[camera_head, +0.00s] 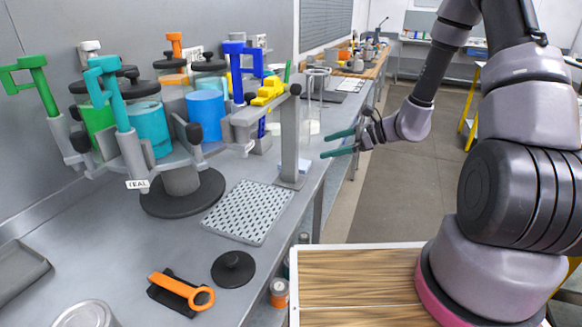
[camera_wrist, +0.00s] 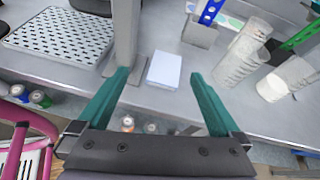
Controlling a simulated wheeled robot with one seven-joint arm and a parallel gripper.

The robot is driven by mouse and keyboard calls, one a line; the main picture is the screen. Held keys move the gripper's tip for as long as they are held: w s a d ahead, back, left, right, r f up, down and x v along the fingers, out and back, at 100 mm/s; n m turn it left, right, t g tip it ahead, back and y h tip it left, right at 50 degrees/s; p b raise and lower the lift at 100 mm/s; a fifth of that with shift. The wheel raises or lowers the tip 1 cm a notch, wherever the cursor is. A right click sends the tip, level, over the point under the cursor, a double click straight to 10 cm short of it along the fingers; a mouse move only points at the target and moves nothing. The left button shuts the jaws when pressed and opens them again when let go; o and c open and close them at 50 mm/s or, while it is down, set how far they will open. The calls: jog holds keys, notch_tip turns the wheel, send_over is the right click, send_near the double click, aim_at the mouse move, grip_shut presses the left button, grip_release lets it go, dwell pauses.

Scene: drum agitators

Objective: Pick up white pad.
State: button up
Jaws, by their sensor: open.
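The white pad (camera_wrist: 164,69) is a small pale rectangular block lying on the metal bench, next to the foot of a grey upright post, in the wrist view. In the head view a pale bluish-white patch (camera_head: 296,166) behind the post seems to be the same pad, partly hidden. My gripper (camera_head: 338,144) has two teal fingers, spread apart and empty, at the right edge of the bench. In the wrist view my gripper (camera_wrist: 157,84) is above the bench edge, with the pad beyond and between its fingertips, apart from them.
The grey post (camera_head: 290,135) stands close to the pad's left. A perforated tray (camera_head: 248,211) lies left of the post. Clear cups (camera_wrist: 240,62) and a grey holder (camera_wrist: 200,32) stand right of the pad. Bare bench lies in front of it.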

jog(key=w+a+f+m, duration=0.1)
jog(key=f, duration=0.1)
jog(key=a+f, duration=0.2)
jog(key=w+a+f+m+t, duration=0.1)
jog(key=f, duration=0.2)
jog(key=shift+w+a+m, duration=0.2)
jog(key=shift+w+m, duration=0.1)
jog(key=shift+w, duration=0.05)
jog(key=shift+w+x, duration=0.15)
jog(key=shift+x, duration=1.35)
jog(key=shift+w+x, duration=0.1)
jog(key=shift+x, duration=1.35)
jog(key=shift+r, duration=0.25)
jog(key=c, duration=1.2)
jog(key=shift+t, duration=0.3)
jog(key=r, duration=0.9)
jog(key=shift+w+d+r, duration=0.15)
jog(key=shift+d+r, duration=0.2)
jog(key=shift+r, duration=0.05)
jog(key=shift+c, duration=0.3)
jog(key=w+d+r+m+t+h, duration=0.1)
jog(key=d+r+m+t+h, duration=0.2)
jog(key=d, duration=0.9)
jog(key=w+d+r+m+t+h, duration=0.1)
jog(key=d+r+m+t+h, duration=0.3)
jog(key=d+r+m, duration=0.3)
jog(key=d+r+h, duration=0.1)
jog(key=d, duration=0.4)
jog(key=shift+w+r, duration=0.35)
